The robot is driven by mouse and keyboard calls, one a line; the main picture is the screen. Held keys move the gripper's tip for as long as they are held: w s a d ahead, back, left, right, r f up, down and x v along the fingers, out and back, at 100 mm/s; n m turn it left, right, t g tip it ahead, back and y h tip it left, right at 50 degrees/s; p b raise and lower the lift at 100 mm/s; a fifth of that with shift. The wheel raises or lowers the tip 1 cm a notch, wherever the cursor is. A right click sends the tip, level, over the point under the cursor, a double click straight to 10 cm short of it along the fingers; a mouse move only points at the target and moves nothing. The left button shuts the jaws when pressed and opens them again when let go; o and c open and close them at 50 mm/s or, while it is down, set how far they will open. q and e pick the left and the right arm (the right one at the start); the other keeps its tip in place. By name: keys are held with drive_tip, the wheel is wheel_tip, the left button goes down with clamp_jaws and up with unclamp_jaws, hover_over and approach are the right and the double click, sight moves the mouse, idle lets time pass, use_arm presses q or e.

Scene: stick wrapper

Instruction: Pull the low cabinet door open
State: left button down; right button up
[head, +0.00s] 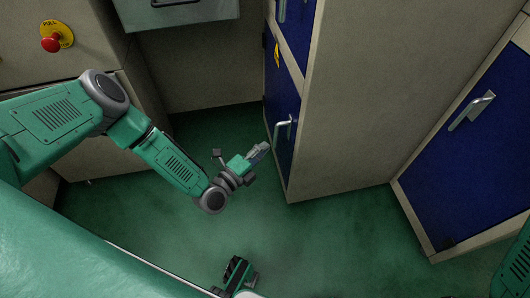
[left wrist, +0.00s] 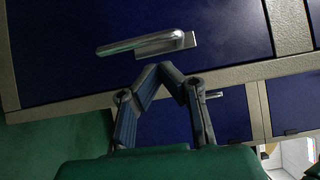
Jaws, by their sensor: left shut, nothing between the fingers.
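The low cabinet door (head: 284,105) is a blue panel in a grey cabinet at the middle of the head view, and it looks closed. Its silver lever handle (head: 284,128) stands out from the panel. My left gripper (head: 262,148) is shut and empty, just left of and below this handle in the picture. In the left wrist view, the shut fingertips (left wrist: 170,68) meet just below a silver handle (left wrist: 150,43) on a blue door (left wrist: 60,50). I cannot tell whether they touch it.
An upper blue door (head: 295,30) sits above the low one. Another blue door (head: 490,150) with a handle stands at right. A red button (head: 50,44) is on a grey cabinet at left. Open green floor (head: 330,235) lies in front.

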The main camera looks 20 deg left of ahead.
sight(289, 127)
use_arm(q)
drive_tip(key=b+x, duration=0.1)
drive_tip(key=x, duration=0.2)
drive_tip(key=d+b+x, duration=0.1)
drive_tip(key=x, duration=0.3)
drive_tip(key=shift+a, duration=0.3)
